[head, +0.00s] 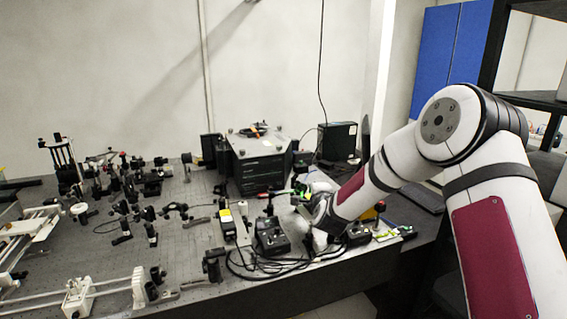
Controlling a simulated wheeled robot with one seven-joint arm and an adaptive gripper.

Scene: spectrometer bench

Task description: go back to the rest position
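My white and dark red arm comes in from the right and reaches down to the left over the bench. My gripper (316,208) is at its end, low among the small devices on the bench's right part. It is small and dark here, and its fingers cannot be made out against the clutter. I cannot tell whether it is open or shut, touches anything, or holds anything. A black control box (271,238) with cables stands just left of and in front of it.
The optical bench (185,238) carries several mounts and posts on the left. A large black instrument box (260,165) stands behind my gripper, with a smaller dark box (338,141) to its right. Loose black cables lie near the front edge. A dark shelf (530,100) stands at right.

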